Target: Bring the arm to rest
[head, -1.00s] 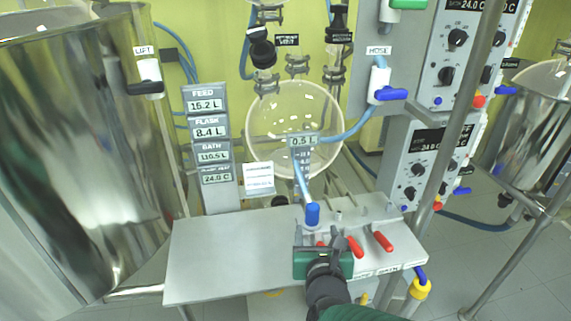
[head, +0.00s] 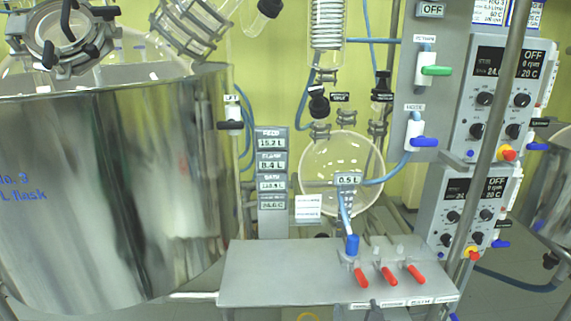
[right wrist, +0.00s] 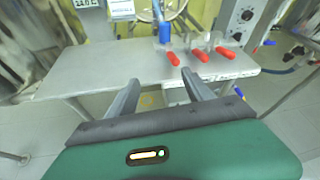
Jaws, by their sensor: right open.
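My right gripper (right wrist: 160,88) is open and empty in the right wrist view. Its two grey fingers point toward the front of a grey metal shelf (right wrist: 75,82), apart from the red valve handles. Three red valve handles stand on the shelf: the left (head: 361,278), the middle (head: 389,276) and the right (head: 415,274). My left gripper is in neither view.
A large steel vessel (head: 150,190) fills the left of the head view. A round glass flask (head: 330,170) hangs behind the shelf. Control boxes (head: 495,100) and a metal post (head: 487,150) stand at the right. The shelf's left part is bare.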

